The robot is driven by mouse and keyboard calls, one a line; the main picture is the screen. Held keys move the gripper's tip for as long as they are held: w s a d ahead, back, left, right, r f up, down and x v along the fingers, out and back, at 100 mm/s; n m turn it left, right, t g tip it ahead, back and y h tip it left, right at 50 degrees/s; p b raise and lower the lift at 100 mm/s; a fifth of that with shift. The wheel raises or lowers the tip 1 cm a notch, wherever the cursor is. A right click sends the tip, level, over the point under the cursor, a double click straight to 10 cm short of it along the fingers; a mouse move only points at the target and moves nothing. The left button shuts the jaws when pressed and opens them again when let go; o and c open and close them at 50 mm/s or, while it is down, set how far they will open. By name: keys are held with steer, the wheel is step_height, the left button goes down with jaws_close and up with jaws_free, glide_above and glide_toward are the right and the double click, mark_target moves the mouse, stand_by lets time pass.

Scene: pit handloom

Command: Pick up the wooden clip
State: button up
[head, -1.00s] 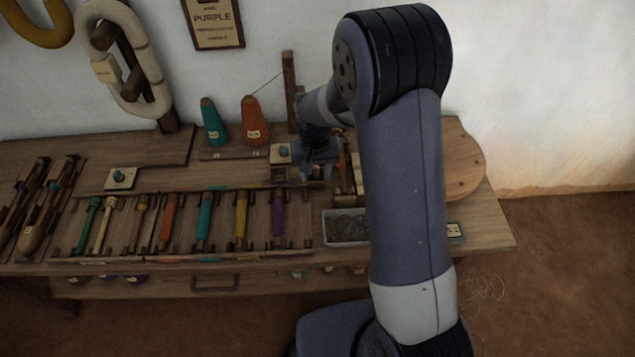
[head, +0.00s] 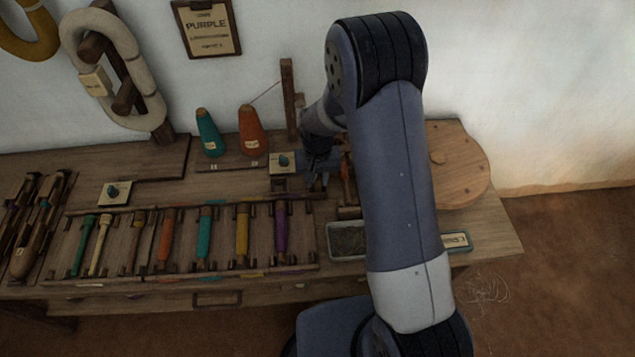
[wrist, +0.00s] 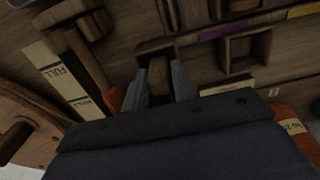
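A small brown wooden piece (wrist: 158,72), which looks like the wooden clip, lies between my fingers in the wrist view. My gripper (wrist: 160,85) has its two grey fingers apart, one on each side of this piece. I cannot see clearly whether the fingers touch it. The clip is too small and dark to make out there.
A hammer-like tool (wrist: 92,65) and a pale strip marked FULL (wrist: 55,75) lie left of my fingers in the wrist view. Orange (head: 252,132) and teal cones (head: 209,133), a wooden post (head: 289,100), a grey tray (head: 347,240) and a round board (head: 458,165) surround the gripper.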

jaws_close()
